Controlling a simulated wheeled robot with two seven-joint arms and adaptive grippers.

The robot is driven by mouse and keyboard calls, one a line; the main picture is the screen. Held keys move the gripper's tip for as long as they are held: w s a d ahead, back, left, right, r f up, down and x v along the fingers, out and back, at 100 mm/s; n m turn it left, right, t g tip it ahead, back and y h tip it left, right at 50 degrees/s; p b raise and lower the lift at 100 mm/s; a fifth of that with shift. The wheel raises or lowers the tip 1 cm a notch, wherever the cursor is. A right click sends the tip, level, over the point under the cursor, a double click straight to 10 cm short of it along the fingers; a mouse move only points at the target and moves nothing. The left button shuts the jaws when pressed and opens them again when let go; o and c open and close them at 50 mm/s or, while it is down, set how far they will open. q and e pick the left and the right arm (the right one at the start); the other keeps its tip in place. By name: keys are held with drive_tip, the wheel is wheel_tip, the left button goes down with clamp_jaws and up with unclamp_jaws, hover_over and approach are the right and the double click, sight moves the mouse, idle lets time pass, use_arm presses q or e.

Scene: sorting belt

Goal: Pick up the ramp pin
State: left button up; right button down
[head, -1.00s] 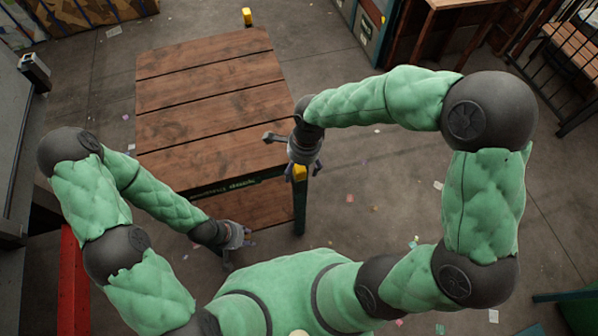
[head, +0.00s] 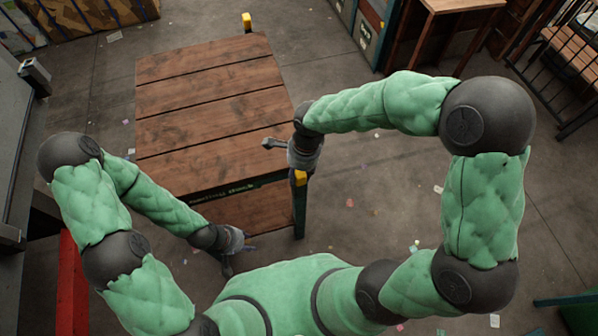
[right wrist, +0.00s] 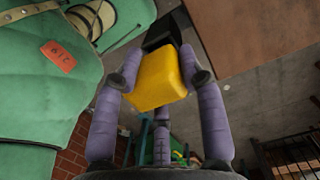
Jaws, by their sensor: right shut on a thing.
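The ramp pin, a yellow block (head: 299,178), shows at the near right corner of the wooden deck, at the top of a green post. In the right wrist view the yellow block (right wrist: 160,77) sits between the purple fingers, with a dark part beyond it. My right gripper (right wrist: 163,78) is shut on it; in the head view this gripper (head: 303,165) is at that corner, its fingertips largely hidden. I cannot tell whether the pin is seated or raised. My left gripper (head: 238,258) is empty, fingers spread, near the deck's lower panel.
The plank deck (head: 210,110) has a clear top. Another yellow block (head: 247,20) stands at its far right corner. A red beam (head: 72,285) is at the lower left. Bare floor with paper scraps lies right of the deck. A wooden table (head: 460,8) stands beyond.

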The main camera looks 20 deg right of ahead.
wheel_tip(320, 180, up, 18)
drive_tip(key=p, duration=0.3)
drive_tip(key=shift+f, duration=0.2)
wheel_tip(320, 180, up, 12)
drive_tip(key=p, duration=1)
drive_tip(key=shift+p, duration=0.3)
drive_tip(key=shift+w+f, duration=0.1)
drive_tip(key=shift+f, duration=0.05)
